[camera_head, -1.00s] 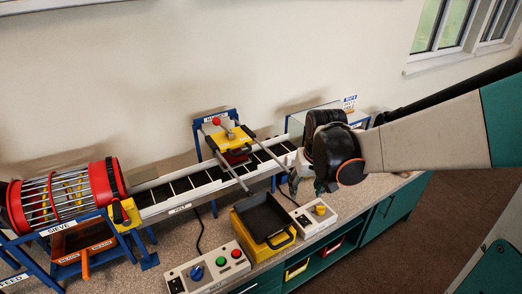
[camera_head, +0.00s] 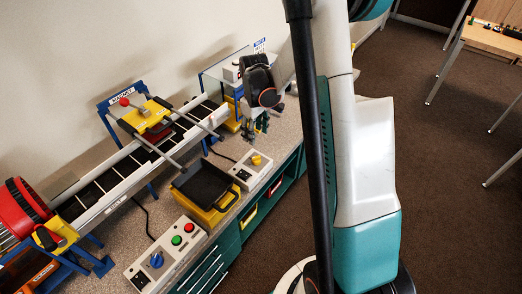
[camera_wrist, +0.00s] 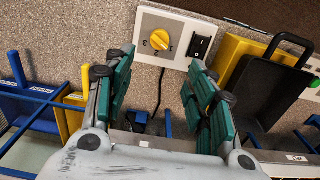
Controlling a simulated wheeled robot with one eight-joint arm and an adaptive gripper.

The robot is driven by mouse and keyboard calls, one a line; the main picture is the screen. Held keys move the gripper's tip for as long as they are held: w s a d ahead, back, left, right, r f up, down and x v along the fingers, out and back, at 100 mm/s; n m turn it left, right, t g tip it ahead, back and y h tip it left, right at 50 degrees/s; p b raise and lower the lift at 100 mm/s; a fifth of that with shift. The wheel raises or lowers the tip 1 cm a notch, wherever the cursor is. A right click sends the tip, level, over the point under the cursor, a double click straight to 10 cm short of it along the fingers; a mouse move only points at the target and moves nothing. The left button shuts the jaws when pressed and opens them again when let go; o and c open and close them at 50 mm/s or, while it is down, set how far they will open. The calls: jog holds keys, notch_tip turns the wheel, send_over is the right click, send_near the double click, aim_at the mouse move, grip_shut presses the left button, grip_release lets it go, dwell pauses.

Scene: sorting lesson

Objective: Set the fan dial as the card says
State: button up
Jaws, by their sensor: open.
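The fan dial is likely the yellow knob (camera_wrist: 168,40) on a white control box (camera_head: 251,170) at the bench's front edge. In the wrist view the knob shows numbers 1, 2 and 3 beside it and a black rocker switch (camera_wrist: 200,40) to its right. I cannot tell which number it points to. In the head view the knob (camera_head: 257,160) sits just below my gripper (camera_head: 255,132). My gripper is open and empty, its green-padded fingers (camera_wrist: 160,82) apart from the knob. A small white card (camera_head: 259,44) with blue print stands at the back; its text is too small to read.
A black tray in a yellow frame (camera_head: 212,210) stands left of the box. Another control box (camera_head: 166,255) has a blue knob and red and green buttons. The conveyor (camera_head: 118,190) and magnet frame (camera_head: 122,97) run behind. Blue rails (camera_wrist: 40,95) lie near my gripper.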

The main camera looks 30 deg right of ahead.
aim_at(256, 157)
notch_tip(256, 157, down, 14)
jog(key=b, duration=0.4)
jog(key=shift+b, duration=0.3)
jog(key=shift+r, duration=0.1)
jog(key=c, duration=1.1)
